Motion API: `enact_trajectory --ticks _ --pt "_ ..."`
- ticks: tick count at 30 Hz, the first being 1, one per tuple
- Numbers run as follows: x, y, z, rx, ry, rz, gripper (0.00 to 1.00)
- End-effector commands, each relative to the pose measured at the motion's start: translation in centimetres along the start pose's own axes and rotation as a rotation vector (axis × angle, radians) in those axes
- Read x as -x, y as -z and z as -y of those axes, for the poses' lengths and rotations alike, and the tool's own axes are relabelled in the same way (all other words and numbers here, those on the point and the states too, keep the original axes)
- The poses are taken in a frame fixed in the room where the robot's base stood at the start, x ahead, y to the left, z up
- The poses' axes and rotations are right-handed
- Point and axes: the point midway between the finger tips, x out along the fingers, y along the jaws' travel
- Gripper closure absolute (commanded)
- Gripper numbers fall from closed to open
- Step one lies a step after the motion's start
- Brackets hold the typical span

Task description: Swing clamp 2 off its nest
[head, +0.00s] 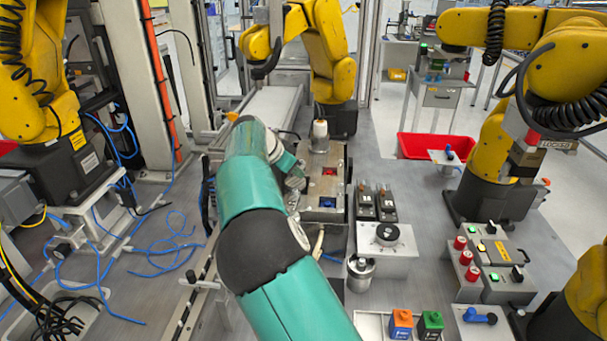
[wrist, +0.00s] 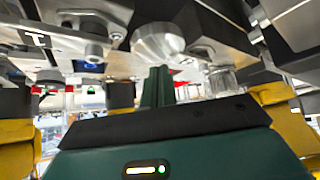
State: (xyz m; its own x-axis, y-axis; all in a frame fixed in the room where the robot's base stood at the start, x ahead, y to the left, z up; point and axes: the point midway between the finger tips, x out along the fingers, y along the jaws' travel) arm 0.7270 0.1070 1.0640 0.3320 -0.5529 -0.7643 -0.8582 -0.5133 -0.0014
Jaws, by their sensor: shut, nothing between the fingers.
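A grey fixture block (head: 325,215) stands in the middle of the bench, with a red nest (head: 328,171) at the far end and a blue nest (head: 327,202) nearer. My gripper (head: 297,184) is at the left side of this block, partly hidden by my green arm. In the wrist view its two dark green fingers (wrist: 157,85) are together with nothing held. A round metal part (wrist: 158,42) is close to the fingertips; I cannot tell whether they touch. Another metal fitting (wrist: 92,25) is at upper left. I cannot tell for sure which part is clamp 2.
Two black numbered units (head: 375,204) stand right of the block, with a grey dial box (head: 388,248) in front. A metal cup (head: 360,272) stands nearby. Yellow robot arms (head: 335,75) surround the bench.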

Motion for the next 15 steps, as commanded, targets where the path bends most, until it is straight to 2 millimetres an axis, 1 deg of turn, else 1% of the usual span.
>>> enact_trajectory --ticks 1,3,7,10,15 --pt "1.0 0.1 0.0 -0.002 0.001 -0.001 1.00" --pt "2.2 0.3 -0.1 -0.003 0.000 -0.003 1.00" --pt "3.9 0.3 -0.1 -0.004 -0.001 -0.005 1.00" --pt "4.5 0.5 -0.2 -0.005 -0.002 -0.005 1.00" --pt "4.6 0.6 -0.2 -0.006 -0.005 -0.006 1.00"
